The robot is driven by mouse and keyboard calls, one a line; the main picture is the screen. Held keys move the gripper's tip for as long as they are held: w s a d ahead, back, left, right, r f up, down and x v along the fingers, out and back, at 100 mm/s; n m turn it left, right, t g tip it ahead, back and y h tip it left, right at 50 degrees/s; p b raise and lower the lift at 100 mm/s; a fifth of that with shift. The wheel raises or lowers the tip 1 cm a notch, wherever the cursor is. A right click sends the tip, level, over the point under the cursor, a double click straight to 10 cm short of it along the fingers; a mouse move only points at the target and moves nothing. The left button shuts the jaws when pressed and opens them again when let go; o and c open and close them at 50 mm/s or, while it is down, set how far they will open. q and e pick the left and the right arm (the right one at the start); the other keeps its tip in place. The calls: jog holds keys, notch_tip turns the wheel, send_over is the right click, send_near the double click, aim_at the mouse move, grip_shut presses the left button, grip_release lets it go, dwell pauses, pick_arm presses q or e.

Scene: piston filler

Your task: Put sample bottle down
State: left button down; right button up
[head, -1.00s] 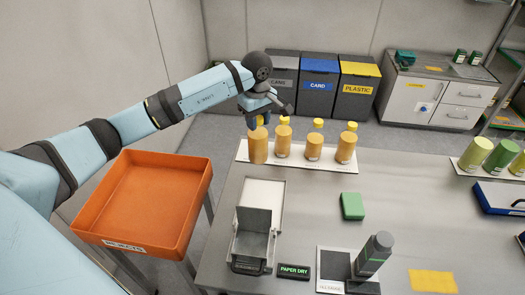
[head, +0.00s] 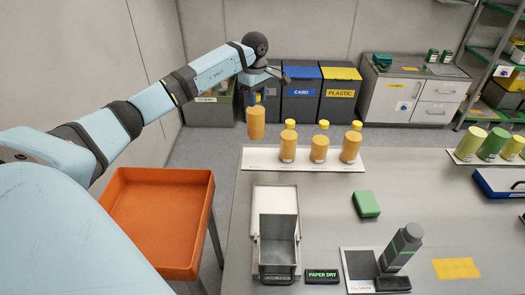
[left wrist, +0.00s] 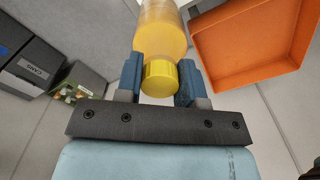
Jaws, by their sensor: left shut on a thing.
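The sample bottle (head: 256,123) is orange with a yellow cap (left wrist: 160,78). My left gripper (head: 259,97) is shut on it by the cap, with a blue finger on each side in the left wrist view (left wrist: 160,82). My right gripper is not in view.
An orange tray (head: 160,178) stands left of the table, with a floor gap between them. A metal box with a hopper (head: 278,245), a green block (head: 366,204) and a dark grey device (head: 403,248) are on the table. Bins (head: 300,93) stand behind.

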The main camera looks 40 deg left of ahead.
aim_at(256, 123)
pick_arm(q)
jog(key=shift+a+f, duration=0.1)
jog(key=shift+f, duration=0.15)
notch_tip(256, 123, down, 6)
jog(key=shift+w+r+p, duration=0.1)
jog(key=shift+w+p, duration=0.05)
jog(key=shift+p, duration=0.4)
notch_tip(256, 123, down, 3)
jog(key=shift+r+p, duration=0.1)
jog(key=shift+p, duration=0.2)
jog(key=shift+f, duration=0.4)
jog(key=shift+f, duration=0.15)
jog(key=c, duration=0.7)
grip_release()
jog(key=shift+c, duration=0.2)
